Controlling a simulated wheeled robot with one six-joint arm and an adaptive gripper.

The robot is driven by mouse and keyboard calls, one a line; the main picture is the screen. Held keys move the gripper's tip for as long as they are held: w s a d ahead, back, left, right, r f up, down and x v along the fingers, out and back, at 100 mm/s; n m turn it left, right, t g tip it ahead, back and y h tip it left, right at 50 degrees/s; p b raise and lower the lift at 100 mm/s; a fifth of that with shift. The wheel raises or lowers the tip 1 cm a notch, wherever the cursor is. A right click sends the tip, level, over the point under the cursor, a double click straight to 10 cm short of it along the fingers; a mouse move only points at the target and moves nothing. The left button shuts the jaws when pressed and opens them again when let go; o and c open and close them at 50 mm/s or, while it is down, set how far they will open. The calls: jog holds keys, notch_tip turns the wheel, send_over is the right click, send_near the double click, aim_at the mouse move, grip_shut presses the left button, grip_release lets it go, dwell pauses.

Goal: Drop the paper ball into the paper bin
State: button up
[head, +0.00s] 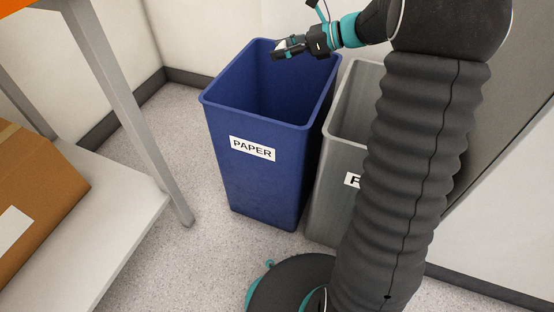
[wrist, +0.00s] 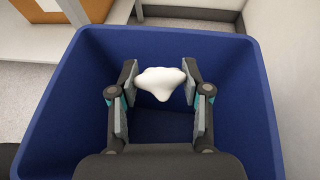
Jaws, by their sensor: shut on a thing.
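The paper bin is a tall blue open-topped bin (head: 258,185) with a white PAPER label, standing on the floor in the head view. Its rim and inside walls fill much of the wrist view (wrist: 62,125). My gripper (head: 276,51) is over the bin's opening, near its back right part in the head view. In the wrist view my gripper (wrist: 160,85) is shut on the white crumpled paper ball (wrist: 160,84), with a finger on each side. The ball is above the bin's opening. In the head view the ball (head: 280,45) shows only as a small white patch.
A grey bin (head: 337,190) stands close to the right of the blue bin, its label partly hidden by my arm. A table leg (head: 130,110) and a low shelf with a cardboard box (head: 40,190) are at the left. Walls close in behind.

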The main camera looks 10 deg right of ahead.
jog(key=shift+f, duration=0.25)
jog(key=o, duration=1)
jog(key=v, duration=1.2)
jog(key=shift+r, duration=0.1)
jog(key=shift+a, duration=0.1)
